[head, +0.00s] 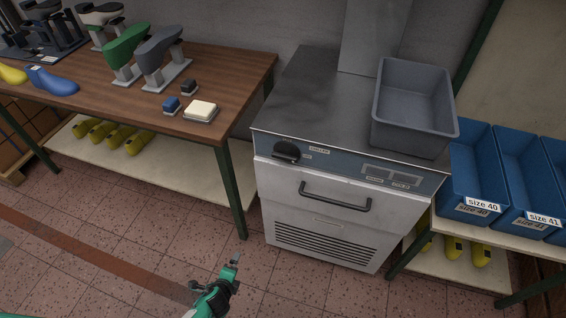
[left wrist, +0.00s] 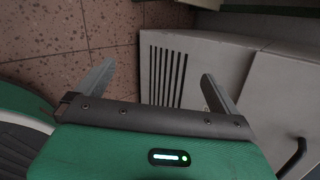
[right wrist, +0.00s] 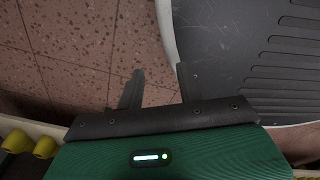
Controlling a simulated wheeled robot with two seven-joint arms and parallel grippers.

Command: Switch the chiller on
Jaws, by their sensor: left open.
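The chiller (head: 325,226) is a grey-white cabinet with a metal top, a front handle (head: 335,200) and a vent grille below. On its blue-grey front panel are a dark round knob (head: 286,151) at the left and a pale display area (head: 391,174) at the right; the small labels are too small to read surely. My left gripper (head: 236,262) is low in front of the chiller's left side, apart from it. In the left wrist view the left jaws (left wrist: 158,82) are wide apart and empty, with the grille behind. My right gripper (right wrist: 158,78) shows a gap between its fingers, empty.
A grey tub (head: 414,105) stands on the chiller's top right. A wooden table (head: 225,75) with shoe lasts and small blocks is at left. Blue bins (head: 473,178) with size labels stand at right. Yellow lasts lie on lower shelves. The floor before the chiller is clear.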

